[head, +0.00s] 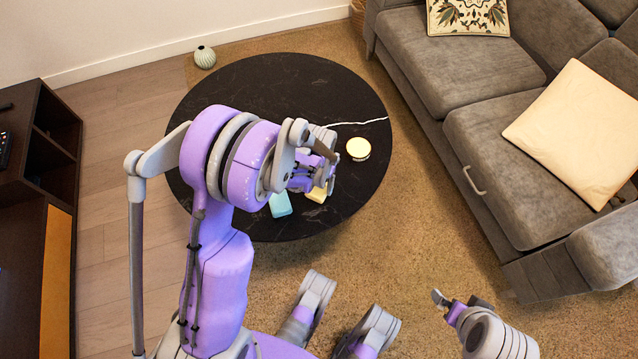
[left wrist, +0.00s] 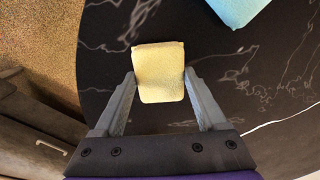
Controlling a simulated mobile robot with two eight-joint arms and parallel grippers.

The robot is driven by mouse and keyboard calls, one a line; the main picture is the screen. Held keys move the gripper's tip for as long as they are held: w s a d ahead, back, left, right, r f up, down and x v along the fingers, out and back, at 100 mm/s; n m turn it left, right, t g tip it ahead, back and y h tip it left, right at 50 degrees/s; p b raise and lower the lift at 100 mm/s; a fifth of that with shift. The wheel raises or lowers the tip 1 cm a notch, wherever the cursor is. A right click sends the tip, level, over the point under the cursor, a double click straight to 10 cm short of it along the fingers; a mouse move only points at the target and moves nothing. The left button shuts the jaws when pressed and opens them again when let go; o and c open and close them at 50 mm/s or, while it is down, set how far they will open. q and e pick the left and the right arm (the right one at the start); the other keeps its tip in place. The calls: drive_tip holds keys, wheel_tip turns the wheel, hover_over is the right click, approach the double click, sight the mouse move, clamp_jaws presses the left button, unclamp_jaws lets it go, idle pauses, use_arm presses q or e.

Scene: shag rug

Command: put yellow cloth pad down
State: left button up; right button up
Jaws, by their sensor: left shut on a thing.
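The yellow cloth pad (left wrist: 160,72) sits between the two fingers of my left gripper (left wrist: 160,80) in the left wrist view, which is shut on it. In the head view the pad (head: 318,194) shows partly below my left gripper (head: 326,178), over the black round table (head: 235,85). I cannot tell whether the pad touches the tabletop. My right gripper (head: 458,306) is low at the right over the rug, away from the table; its fingers are too small to read.
A light blue pad (head: 280,204) lies on the table beside the yellow pad. A round pale yellow object (head: 358,148) is to its right. The table's far left part is clear. A grey sofa (head: 470,80) stands right; a small ribbed vase (head: 205,57) stands behind the table.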

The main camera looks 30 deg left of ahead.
sight(319, 186)
use_arm(q)
drive_tip(key=shift+f, duration=0.15)
drive_tip(key=o, duration=1.3)
drive_tip(key=shift+r, duration=0.5)
wheel_tip(319, 186, up, 11)
drive_tip(key=p, duration=0.3)
drive_tip(key=s+d+r+t, duration=0.2)
drive_tip(key=s+r, duration=0.3)
drive_tip(key=s, duration=0.3)
drive_tip(key=s+d+r+m+t, duration=0.1)
drive_tip(key=s+d+r, duration=0.3)
drive_tip(key=s, duration=0.5)
drive_tip(key=shift+s+d+r+t, duration=0.15)
drive_tip(key=shift+d+r+t, duration=0.25)
drive_tip(key=shift+r+t, duration=0.3)
drive_tip(key=shift+f, duration=0.1)
